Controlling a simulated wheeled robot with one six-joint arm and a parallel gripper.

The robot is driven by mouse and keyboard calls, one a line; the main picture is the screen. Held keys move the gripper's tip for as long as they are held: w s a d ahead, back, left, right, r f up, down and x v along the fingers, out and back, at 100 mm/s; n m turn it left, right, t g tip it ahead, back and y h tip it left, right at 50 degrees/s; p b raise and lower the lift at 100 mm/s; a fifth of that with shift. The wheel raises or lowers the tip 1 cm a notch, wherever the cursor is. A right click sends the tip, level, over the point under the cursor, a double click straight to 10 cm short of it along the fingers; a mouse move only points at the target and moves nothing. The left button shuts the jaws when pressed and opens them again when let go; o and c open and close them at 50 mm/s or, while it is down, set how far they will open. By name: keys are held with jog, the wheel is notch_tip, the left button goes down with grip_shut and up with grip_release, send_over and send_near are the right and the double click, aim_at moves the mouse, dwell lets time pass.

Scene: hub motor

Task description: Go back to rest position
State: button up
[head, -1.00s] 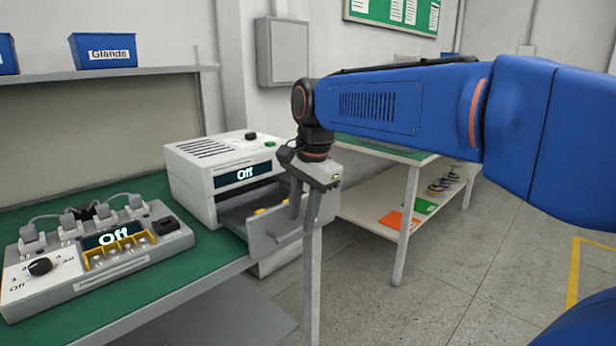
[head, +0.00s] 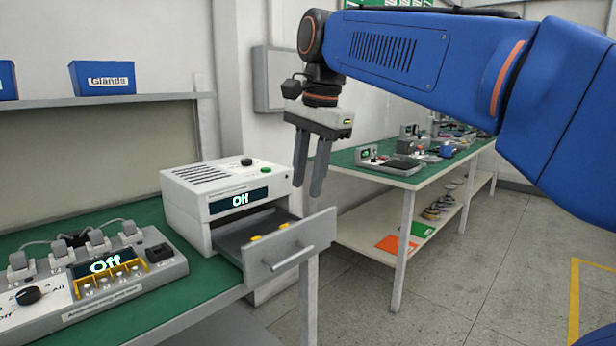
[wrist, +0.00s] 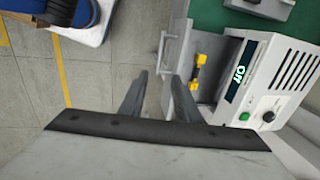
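My gripper (head: 308,168) hangs fingers down in the head view, above and just behind the open drawer, apart from it. Its two fingers are spread and nothing is between them. The wrist view also shows the spread fingers of my gripper (wrist: 160,92) with the floor and drawer beyond. The grey drawer (head: 318,240) is pulled out of the white machine (head: 190,195), whose display reads Off. A yellow part (head: 284,227) lies in the drawer. The drawer (wrist: 178,45) and yellow part (wrist: 198,75) also show in the wrist view.
A control box (head: 95,285) with plugs and an Off display stands on the green bench at left. A second bench (head: 400,172) with several devices stands behind at right. A blue Glands bin (head: 103,77) sits on a shelf. The floor at right is clear.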

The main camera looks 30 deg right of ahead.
dwell(0.5)
jog(key=s+f+n+t, duration=0.1)
jog(key=s+f+n, duration=0.3)
jog(key=f, duration=0.6)
jog(key=s+f+n+t, duration=0.1)
jog(key=s+f+n, duration=0.4)
jog(key=f, duration=0.5)
jog(key=s+f+n, duration=0.5)
jog(key=f, duration=0.5)
jog(key=shift+t+h, duration=0.3)
jog(key=shift+t, duration=0.1)
